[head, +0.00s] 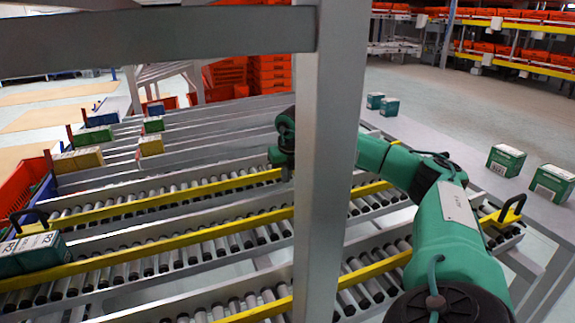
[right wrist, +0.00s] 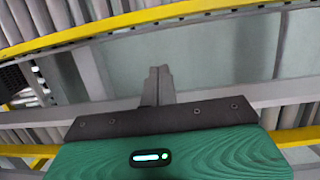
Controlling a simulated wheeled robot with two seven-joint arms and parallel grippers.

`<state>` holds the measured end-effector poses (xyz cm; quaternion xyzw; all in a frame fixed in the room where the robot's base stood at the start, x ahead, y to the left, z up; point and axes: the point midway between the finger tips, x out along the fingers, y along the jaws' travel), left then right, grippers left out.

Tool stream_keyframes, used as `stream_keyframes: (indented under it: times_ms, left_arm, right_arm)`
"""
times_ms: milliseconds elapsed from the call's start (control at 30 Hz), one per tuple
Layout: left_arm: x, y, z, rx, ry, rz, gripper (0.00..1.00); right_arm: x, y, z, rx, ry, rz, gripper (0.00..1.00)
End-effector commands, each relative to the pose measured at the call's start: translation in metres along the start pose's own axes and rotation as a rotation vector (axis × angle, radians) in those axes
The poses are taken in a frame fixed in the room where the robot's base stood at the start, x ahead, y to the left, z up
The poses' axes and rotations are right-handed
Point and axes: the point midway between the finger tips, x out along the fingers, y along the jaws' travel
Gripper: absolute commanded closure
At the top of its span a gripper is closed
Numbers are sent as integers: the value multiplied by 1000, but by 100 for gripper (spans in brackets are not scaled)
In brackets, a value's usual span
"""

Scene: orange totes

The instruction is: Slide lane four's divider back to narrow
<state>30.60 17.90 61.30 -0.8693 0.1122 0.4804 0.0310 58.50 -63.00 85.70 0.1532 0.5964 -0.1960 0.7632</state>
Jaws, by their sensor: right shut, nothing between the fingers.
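Several yellow dividers run along the roller lanes. The farthest one (head: 165,201) ends at a black handle on the left, and a middle one (head: 165,248) lies nearer. I cannot tell which lane is lane four. My right gripper (head: 286,174) is partly hidden by the grey post, close to the farthest divider. In the right wrist view its fingers (right wrist: 158,82) are together and empty, pointing toward a yellow divider (right wrist: 150,20) with a gap seen between them. My left gripper is not in view.
A grey upright post (head: 330,160) and crossbeam (head: 160,40) stand in front of the lanes. Green-and-white boxes (head: 505,160) stand on the grey ledge at the right. Dark green boxes (head: 35,252) and yellow boxes (head: 78,160) sit on the lanes at the left. Orange totes (head: 270,72) are stacked behind.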

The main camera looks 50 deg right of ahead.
Motion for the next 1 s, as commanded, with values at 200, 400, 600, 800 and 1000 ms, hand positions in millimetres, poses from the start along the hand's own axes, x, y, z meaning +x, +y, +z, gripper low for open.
stream_keyframes:
  times_ms: [200,400,600,800,1000]
  left_arm:
    - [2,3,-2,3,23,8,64]
    - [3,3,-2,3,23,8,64]
    - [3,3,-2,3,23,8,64]
    - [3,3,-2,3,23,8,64]
    - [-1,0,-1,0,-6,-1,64]
  right_arm:
    - [19,1,20,3,-2,2,100]
    - [22,0,35,3,-1,1,100]
    - [24,0,39,0,0,0,100]
    - [24,0,39,0,0,0,100]
    - [22,4,47,3,-1,2,100]
